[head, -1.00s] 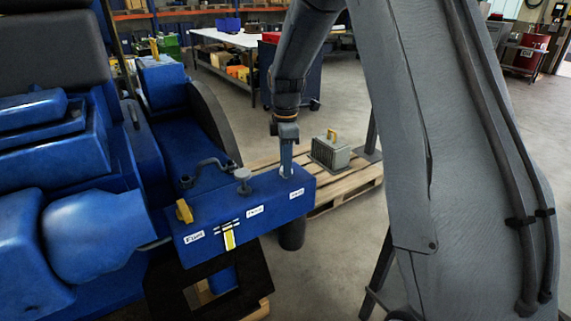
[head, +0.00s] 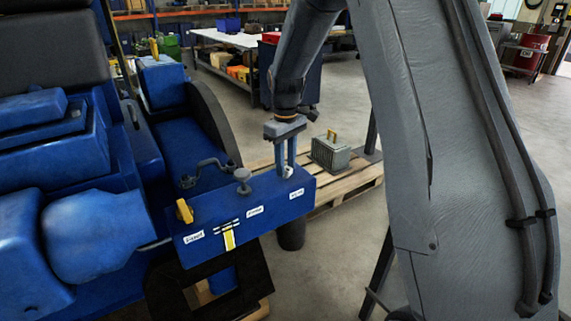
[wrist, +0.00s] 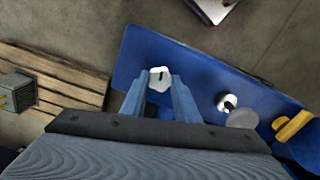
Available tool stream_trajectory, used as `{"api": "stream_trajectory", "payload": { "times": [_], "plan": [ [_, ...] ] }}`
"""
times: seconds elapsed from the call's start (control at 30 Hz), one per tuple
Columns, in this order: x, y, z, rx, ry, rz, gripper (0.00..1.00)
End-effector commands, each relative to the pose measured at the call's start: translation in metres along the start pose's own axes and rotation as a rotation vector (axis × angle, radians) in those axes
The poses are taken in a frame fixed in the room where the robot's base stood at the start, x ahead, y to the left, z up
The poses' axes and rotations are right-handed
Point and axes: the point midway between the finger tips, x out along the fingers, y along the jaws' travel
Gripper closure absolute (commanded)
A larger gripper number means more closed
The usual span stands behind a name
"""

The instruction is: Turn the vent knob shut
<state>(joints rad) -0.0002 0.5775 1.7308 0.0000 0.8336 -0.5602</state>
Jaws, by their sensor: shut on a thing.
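The vent knob, a small pale lobed knob (head: 287,173), is at the right end of the blue box (head: 255,222), by the rightmost white label. In the wrist view the knob (wrist: 159,75) shows a dark mark on top and sits between the tips of my two blue-grey fingers. My gripper (head: 284,169) comes down on it from above and is shut on it. In the head view the fingers partly hide the knob. The label lettering is too small to read surely.
A grey round knob (head: 242,175) and a yellow handle (head: 184,210) stand farther left on the box. The blue engine (head: 95,235) fills the left. Behind the box is a pallet (head: 335,190) with a grey-green ribbed unit (head: 330,154).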

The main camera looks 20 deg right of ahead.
Motion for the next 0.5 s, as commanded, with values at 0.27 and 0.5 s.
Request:
{"api": "stream_trajectory", "payload": {
  "times": [0.27,0.5],
  "plan": [
    [-0.0012,0.0005,-0.0004,0.17,0.001,0.001,0.94],
    [-0.0013,0.0005,-0.0005,0.242,0.002,0.001,0.94]
  ]
}}
